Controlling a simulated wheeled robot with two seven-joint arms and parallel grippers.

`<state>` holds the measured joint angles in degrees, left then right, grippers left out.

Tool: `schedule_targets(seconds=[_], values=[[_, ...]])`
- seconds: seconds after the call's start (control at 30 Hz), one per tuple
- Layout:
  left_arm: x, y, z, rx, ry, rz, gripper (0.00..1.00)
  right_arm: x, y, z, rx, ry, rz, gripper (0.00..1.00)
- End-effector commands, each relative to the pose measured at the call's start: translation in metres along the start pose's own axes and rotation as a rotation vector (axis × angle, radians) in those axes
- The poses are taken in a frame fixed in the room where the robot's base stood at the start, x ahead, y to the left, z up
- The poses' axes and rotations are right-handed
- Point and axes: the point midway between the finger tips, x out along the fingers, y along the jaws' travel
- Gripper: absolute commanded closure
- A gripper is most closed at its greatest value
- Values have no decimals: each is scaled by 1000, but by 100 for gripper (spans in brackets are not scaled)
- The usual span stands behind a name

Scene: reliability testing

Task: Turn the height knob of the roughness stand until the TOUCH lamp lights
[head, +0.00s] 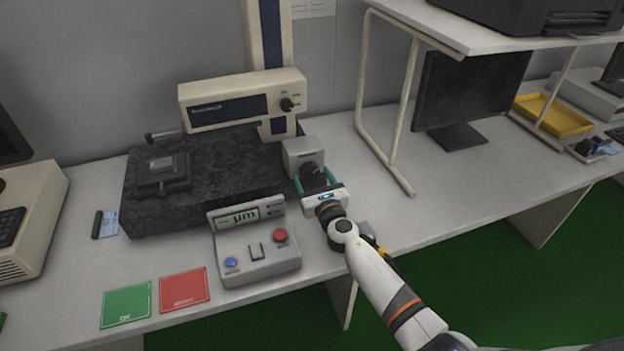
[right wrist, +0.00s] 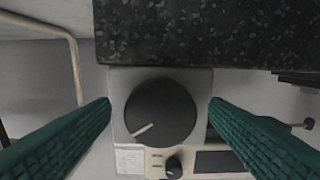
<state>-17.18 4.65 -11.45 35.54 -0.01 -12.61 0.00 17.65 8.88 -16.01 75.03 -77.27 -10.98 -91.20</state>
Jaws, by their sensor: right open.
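The roughness stand has a dark granite base (head: 215,195), a column and a beige drive unit (head: 235,102) with a small black knob (head: 287,104). A grey box (head: 300,152) on the right end of the base carries a large round black knob (right wrist: 160,112) with a white pointer line aimed to the lower left. My right gripper (head: 315,182) is at this knob, with its green fingers open on either side of it. Gaps show between the fingertips and the knob in the right wrist view. I cannot make out a lit TOUCH lamp. My left gripper is out of view.
A grey console (head: 257,250) with a µm display, red and blue buttons stands left of my right gripper. A green card (head: 127,305) and a red card (head: 184,289) lie at the front edge. A shelf frame (head: 393,110) and a monitor (head: 470,90) stand to the right.

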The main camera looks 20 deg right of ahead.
Motion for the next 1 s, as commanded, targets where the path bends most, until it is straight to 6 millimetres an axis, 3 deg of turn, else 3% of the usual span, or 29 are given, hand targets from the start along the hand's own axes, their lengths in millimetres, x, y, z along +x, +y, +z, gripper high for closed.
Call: schedule_targets(seconds=[0.4, 0.7, 1.0], values=[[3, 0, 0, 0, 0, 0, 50, 10, -1, 0, 2, 0, -1, 30], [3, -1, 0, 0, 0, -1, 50, 10, 0, 0, 2, 0, -1, 75], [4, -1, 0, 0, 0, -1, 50, 10, -1, 0, 45, -1, -1, 75]])
